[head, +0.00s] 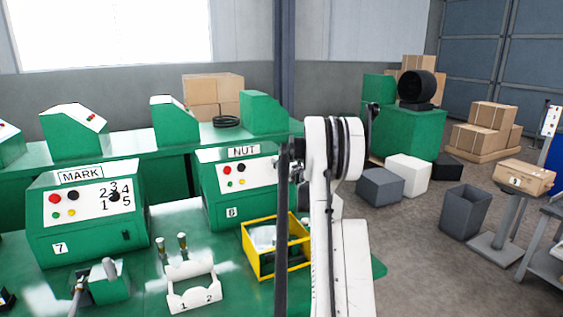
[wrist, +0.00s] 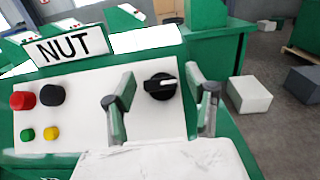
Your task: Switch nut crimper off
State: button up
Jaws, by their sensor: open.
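The nut crimper (head: 210,185) is a green box with a white sloped panel and a "NUT" sign (wrist: 65,47). In the wrist view its panel carries a red button (wrist: 23,100), a black button (wrist: 52,95), a small green one (wrist: 27,134) and a small yellow one (wrist: 52,133). In the head view my arm hides the panel's right side.
The mark crimper (head: 45,240) stands to the left on the same green table. A yellow-rimmed bin (head: 246,248) stands in front of the nut crimper. A white holder (head: 193,286) numbered 1 and 2 is on the table. Boxes (head: 380,188) stand on the floor at right.

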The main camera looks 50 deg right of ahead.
jog(key=shift+w+d, duration=0.25)
jog(key=shift+w, duration=0.2)
jog(key=c, duration=1.2)
